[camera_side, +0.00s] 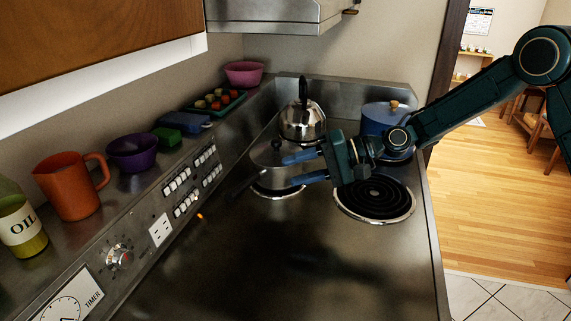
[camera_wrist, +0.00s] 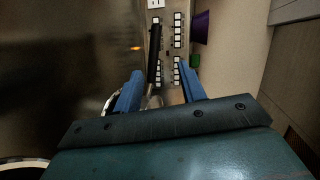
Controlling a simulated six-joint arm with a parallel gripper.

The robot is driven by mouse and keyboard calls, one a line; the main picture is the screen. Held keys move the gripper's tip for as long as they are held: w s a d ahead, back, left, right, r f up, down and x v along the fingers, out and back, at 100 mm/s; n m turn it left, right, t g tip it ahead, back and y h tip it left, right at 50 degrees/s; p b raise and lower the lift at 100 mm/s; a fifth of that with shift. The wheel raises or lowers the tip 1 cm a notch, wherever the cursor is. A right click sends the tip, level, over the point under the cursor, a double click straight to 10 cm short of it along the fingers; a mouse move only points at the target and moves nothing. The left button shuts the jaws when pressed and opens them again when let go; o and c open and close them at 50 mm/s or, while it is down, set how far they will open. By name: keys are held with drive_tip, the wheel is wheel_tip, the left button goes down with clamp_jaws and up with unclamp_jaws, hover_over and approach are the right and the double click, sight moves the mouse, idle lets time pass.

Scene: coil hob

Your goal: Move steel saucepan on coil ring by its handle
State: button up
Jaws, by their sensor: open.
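The steel saucepan (camera_side: 268,160) sits lidded on a coil ring (camera_side: 278,194) at the back left of the hob. Its dark handle (camera_side: 244,184) points toward the control panel, lower left in the side view. My gripper (camera_side: 294,169) is open and empty, its blue fingers in front of the pan's right part and hiding some of it. In the wrist view the black handle (camera_wrist: 154,48) runs ahead, in line with the gap between the fingers of my gripper (camera_wrist: 160,72). A bit of steel shows between them. I cannot tell the gap to the pan.
A bare coil ring (camera_side: 376,197) lies to the right. A steel kettle (camera_side: 302,121) and a blue pot (camera_side: 381,116) stand behind. An orange jug (camera_side: 70,187), purple bowl (camera_side: 133,152) and oil bottle (camera_side: 22,228) line the back ledge. The hob's front is clear.

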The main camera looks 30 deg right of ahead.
drive_tip(key=s+d+r+n+h, duration=0.2)
drive_tip(key=s+d+r+h, duration=0.25)
drive_tip(key=s, duration=0.35)
drive_tip(key=s+d+r+n+h, duration=0.3)
drive_tip(key=s+d+r, duration=0.2)
drive_tip(key=s, duration=0.4)
drive_tip(key=s+d+h, duration=0.2)
drive_tip(key=s+d, duration=0.2)
drive_tip(key=s, duration=0.5)
drive_tip(key=s+d+g+h, duration=0.1)
drive_tip(key=s+d+h, duration=0.2)
drive_tip(key=s, duration=0.6)
drive_tip(key=d, duration=0.2)
drive_tip(key=shift+s+d+f, duration=0.2)
drive_tip(key=shift+d+f, duration=0.1)
drive_tip(key=shift+f, duration=0.05)
